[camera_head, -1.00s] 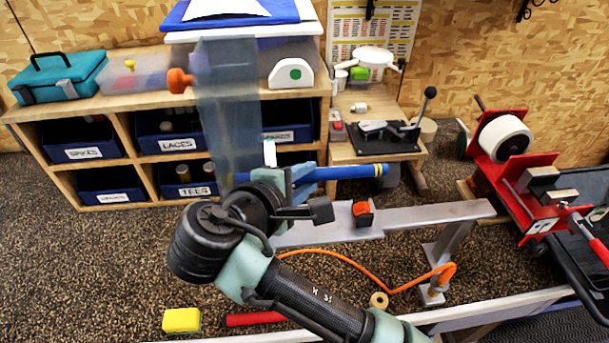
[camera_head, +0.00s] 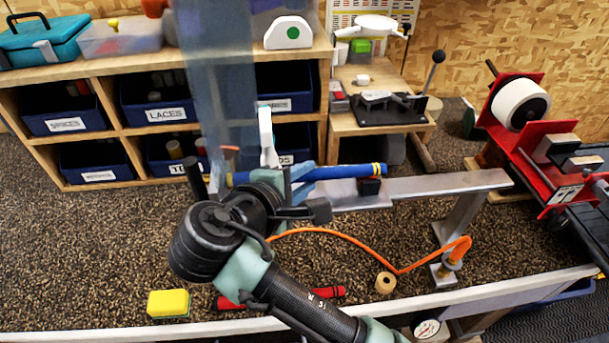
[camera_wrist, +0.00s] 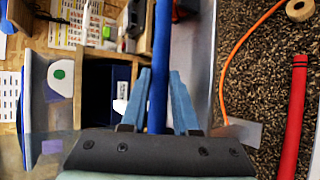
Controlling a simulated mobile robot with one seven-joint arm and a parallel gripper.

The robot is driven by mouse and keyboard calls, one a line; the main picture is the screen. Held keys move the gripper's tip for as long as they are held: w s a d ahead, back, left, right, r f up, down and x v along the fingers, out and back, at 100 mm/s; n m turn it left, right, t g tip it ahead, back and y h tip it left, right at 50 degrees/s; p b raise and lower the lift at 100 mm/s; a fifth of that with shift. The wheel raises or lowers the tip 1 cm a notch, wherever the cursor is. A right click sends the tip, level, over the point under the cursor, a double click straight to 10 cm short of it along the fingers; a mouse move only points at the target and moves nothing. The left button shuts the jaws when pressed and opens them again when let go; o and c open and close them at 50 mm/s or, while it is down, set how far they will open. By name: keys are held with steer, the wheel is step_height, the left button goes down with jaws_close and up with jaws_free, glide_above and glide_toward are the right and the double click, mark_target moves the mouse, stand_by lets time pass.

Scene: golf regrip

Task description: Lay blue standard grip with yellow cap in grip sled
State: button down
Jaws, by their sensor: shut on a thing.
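The blue grip (camera_head: 340,172) lies across my gripper (camera_head: 297,180), roughly level, with yellow bands near its right end. My gripper is shut on it; in the wrist view the grip (camera_wrist: 160,60) runs between the two blue fingers (camera_wrist: 163,88). I cannot tell for sure which thing is the grip sled.
A small dark block (camera_head: 369,187) sits on the beam. A red grip (camera_head: 328,292), a yellow sponge (camera_head: 168,303) and a tape roll (camera_head: 385,282) lie in front. An orange hose (camera_head: 335,236) curves between. A translucent panel (camera_head: 215,70) stands behind my gripper. A red machine (camera_head: 530,150) stands right.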

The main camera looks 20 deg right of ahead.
steer(key=c, duration=0.6)
jaws_free()
steer(key=shift+s+a+r, duration=0.2)
steer(key=shift+s+a, duration=0.1)
steer(key=shift+a, duration=0.15)
steer(key=p+v, duration=0.3)
steer(key=v, duration=0.9)
steer(key=shift+d, duration=0.1)
